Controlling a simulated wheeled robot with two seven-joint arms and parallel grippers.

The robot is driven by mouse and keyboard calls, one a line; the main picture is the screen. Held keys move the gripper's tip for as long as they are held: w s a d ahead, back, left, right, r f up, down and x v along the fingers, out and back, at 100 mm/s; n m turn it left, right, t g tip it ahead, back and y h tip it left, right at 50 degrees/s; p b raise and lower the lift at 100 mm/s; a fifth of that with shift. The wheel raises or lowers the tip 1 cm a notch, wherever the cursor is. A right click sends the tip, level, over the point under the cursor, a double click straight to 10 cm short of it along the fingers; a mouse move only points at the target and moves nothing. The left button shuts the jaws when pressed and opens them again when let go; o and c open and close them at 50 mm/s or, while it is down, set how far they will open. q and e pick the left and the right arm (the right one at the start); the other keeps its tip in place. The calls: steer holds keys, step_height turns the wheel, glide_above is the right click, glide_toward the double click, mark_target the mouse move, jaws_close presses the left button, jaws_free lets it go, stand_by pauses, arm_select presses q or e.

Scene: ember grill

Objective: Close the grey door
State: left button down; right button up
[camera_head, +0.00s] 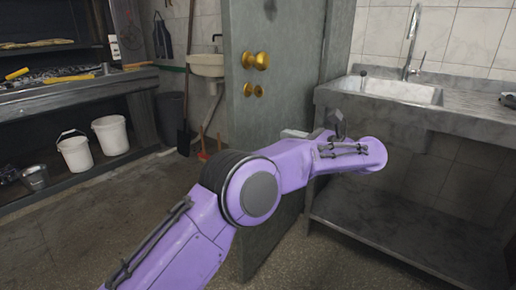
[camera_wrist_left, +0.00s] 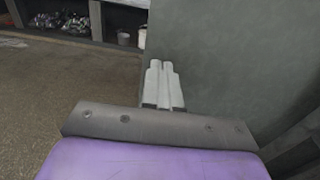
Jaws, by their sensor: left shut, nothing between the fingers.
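The grey door (camera_head: 265,120) stands ajar in the middle of the head view, with a brass knob (camera_head: 255,61) and a smaller brass fitting (camera_head: 253,90) below it. My purple left arm crosses in front of its lower part and hides some of it. My left gripper (camera_head: 292,133) shows as a small pale piece beside the door, largely hidden behind my wrist. In the left wrist view, its pale fingers (camera_wrist_left: 165,68) are together and empty, beside the grey door surface (camera_wrist_left: 225,60). I cannot tell whether they touch it. My right gripper is not in view.
A metal counter (camera_head: 440,117) with a sink (camera_head: 395,90) stands right of the door. A workbench (camera_head: 75,86) with white buckets (camera_head: 110,134) is at the left. A small basin (camera_head: 207,65) hangs behind. Floor at left front is clear.

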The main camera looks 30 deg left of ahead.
mark_target(241, 123)
arm_select(q)
steer(key=a, duration=0.7)
steer(key=a+b, duration=0.1)
steer(key=a, duration=0.6)
steer(key=shift+w+r, duration=0.1)
steer(key=shift+w, duration=0.1)
